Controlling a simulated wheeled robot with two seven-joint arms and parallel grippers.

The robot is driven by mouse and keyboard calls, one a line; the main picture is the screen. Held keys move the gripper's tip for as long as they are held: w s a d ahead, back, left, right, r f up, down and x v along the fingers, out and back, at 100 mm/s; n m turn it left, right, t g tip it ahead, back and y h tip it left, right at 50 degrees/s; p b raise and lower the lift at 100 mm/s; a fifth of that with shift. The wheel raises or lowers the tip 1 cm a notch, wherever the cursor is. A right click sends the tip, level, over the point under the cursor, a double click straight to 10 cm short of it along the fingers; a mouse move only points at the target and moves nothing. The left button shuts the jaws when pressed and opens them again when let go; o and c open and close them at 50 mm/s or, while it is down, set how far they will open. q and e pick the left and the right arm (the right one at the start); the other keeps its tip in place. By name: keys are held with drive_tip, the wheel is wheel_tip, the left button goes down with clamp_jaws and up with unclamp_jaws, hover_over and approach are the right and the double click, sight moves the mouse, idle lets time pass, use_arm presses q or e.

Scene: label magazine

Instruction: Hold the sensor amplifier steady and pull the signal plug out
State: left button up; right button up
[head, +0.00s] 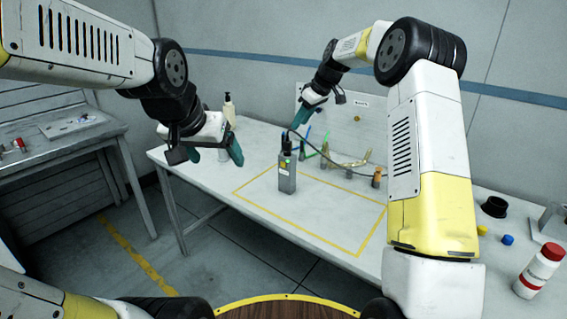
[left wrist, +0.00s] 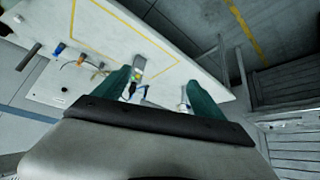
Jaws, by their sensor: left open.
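The sensor amplifier (head: 287,180) is a grey upright box with a green and yellow patch, standing on the table inside a yellow outline. The black signal plug (head: 288,145) is at its top, with a dark cable arching right. The amplifier (left wrist: 139,66) also shows small in the left wrist view, beyond the fingers. My left gripper (head: 216,153) is open and empty, up and left of the amplifier, apart from it. Its teal fingers (left wrist: 160,88) are spread in the left wrist view. My right gripper (head: 300,118) is behind and above the amplifier; its finger gap is not clear.
The cable runs to a brown-orange post (head: 377,177). Several coloured upright items and a tan fixture (head: 346,164) stand behind the amplifier. A pump bottle (head: 229,110) is at the back left. A red-capped bottle (head: 539,270) and black cup (head: 494,207) are right. The front outlined area is clear.

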use_arm(q)
drive_tip(key=w+f+m+t, duration=0.15)
drive_tip(key=w+f, duration=0.25)
drive_tip(key=w, duration=1)
drive_tip(key=m+t+h, duration=0.1)
drive_tip(key=m+h, duration=0.2)
drive_tip(key=m, duration=0.1)
hover_over(284, 177)
drive_tip(key=s+a, duration=0.7)
wheel_tip(284, 177, down, 14)
drive_tip(key=w+d+f+h, duration=0.1)
drive_tip(key=f, duration=0.2)
drive_tip(key=w+d+f+t+h, duration=0.1)
drive_tip(key=w+d+f+h, duration=0.1)
drive_tip(key=f, duration=0.2)
drive_tip(key=w+d+f+t+h, duration=0.1)
drive_tip(key=w+d+f, duration=0.1)
drive_tip(key=f, duration=0.1)
drive_tip(key=shift+d+f+t, duration=0.15)
drive_tip(key=shift+f+t, duration=0.1)
drive_tip(key=shift+x, duration=3.8)
drive_tip(key=shift+d, duration=0.1)
